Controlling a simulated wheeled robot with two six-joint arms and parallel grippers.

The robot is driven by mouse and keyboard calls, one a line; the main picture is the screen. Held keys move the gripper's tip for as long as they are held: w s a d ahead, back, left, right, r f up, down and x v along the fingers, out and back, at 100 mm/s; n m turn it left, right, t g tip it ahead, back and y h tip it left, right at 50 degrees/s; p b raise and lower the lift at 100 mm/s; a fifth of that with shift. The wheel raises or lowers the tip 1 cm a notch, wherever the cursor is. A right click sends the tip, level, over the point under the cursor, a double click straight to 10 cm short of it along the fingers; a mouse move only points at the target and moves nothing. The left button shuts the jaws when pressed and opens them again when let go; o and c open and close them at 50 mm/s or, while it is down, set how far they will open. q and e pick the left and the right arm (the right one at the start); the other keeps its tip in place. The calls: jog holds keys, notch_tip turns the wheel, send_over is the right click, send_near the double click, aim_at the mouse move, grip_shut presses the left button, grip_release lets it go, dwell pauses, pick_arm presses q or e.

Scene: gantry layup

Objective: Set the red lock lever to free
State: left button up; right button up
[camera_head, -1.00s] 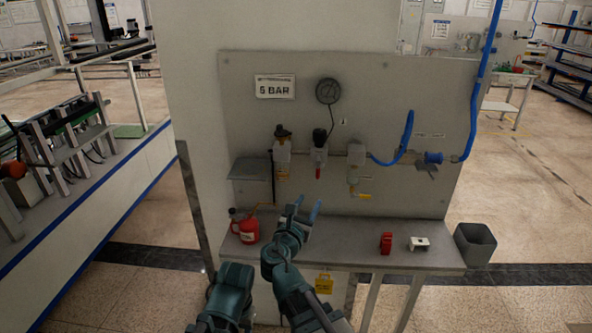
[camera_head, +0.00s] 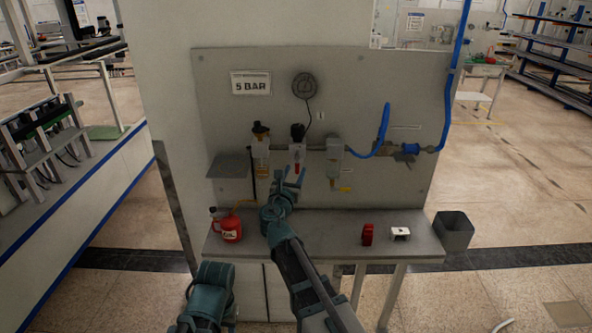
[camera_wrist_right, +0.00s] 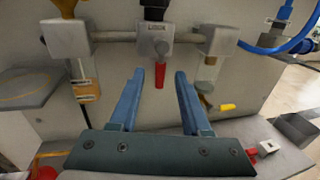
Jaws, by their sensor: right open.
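The red lock lever (camera_head: 297,168) hangs below the middle valve body (camera_head: 298,152) on the wall panel, under a black knob. In the right wrist view the red lever (camera_wrist_right: 160,76) points straight down. My right gripper (camera_head: 291,177) is open, just below and in front of the lever. In the right wrist view its blue fingers (camera_wrist_right: 158,80) stand apart with the lever seen between and beyond their tips. I cannot tell that they touch it. My left gripper is not visible; only part of my left arm shows at the bottom of the head view.
A filter unit (camera_head: 261,150) and a grey unit with a yellow handle (camera_head: 335,155) flank the valve. The shelf (camera_head: 325,235) below holds a red oil can (camera_head: 229,228), a red block (camera_head: 367,234) and a white part (camera_head: 400,233). A grey bin (camera_head: 453,230) stands at right.

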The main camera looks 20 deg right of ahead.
jog(key=shift+x, duration=1.05)
grip_shut()
